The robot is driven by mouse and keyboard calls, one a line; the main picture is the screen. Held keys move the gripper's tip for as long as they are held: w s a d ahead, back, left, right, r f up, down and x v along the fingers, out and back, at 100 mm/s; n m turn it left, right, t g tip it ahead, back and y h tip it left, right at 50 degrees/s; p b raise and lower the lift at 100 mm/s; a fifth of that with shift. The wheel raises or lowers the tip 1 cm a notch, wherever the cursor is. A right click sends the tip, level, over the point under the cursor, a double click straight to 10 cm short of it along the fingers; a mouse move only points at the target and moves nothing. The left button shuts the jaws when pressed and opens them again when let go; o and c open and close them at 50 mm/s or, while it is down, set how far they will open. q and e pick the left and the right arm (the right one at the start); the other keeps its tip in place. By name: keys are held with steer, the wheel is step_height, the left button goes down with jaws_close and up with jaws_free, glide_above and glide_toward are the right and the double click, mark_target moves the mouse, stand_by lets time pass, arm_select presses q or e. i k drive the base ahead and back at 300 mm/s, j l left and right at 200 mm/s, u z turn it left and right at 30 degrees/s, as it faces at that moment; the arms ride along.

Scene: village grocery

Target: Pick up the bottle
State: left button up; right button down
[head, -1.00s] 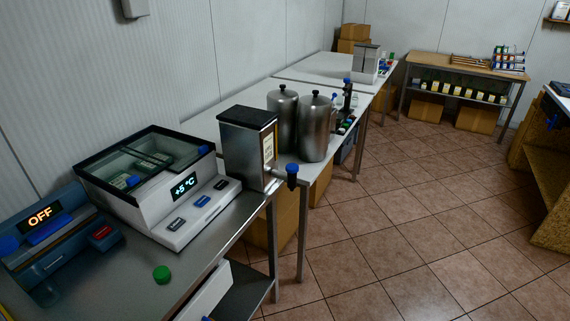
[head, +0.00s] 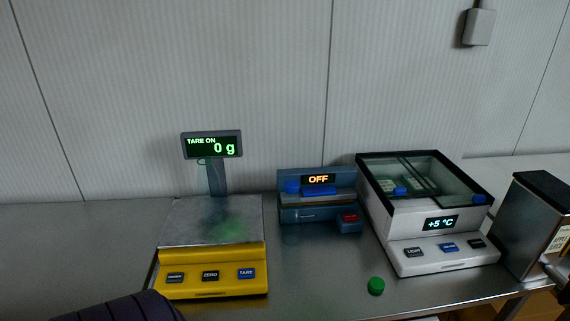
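I cannot make out a bottle for certain in the head view. A faint clear shape (head: 291,235) shows on the steel counter in front of the blue device, too dim to identify. A small green ring (head: 203,162) shows just below the scale's display, and I cannot tell what it belongs to. A green round cap (head: 376,286) lies on the counter near its front edge. Neither gripper is in view. A dark ribbed shape at the bottom left may be part of my arm.
A yellow scale (head: 211,284) reads 0 g, with a greenish patch on its steel plate. Right of it stand a blue device (head: 306,213) reading OFF, a white glass-topped cooler (head: 440,258) reading +5 °C and a metal dispenser (head: 533,228). The counter (head: 75,250) is clear at left.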

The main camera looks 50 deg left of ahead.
mark_target(208, 176)
steer(key=j+u, duration=0.15)
steer(key=u, duration=1.45)
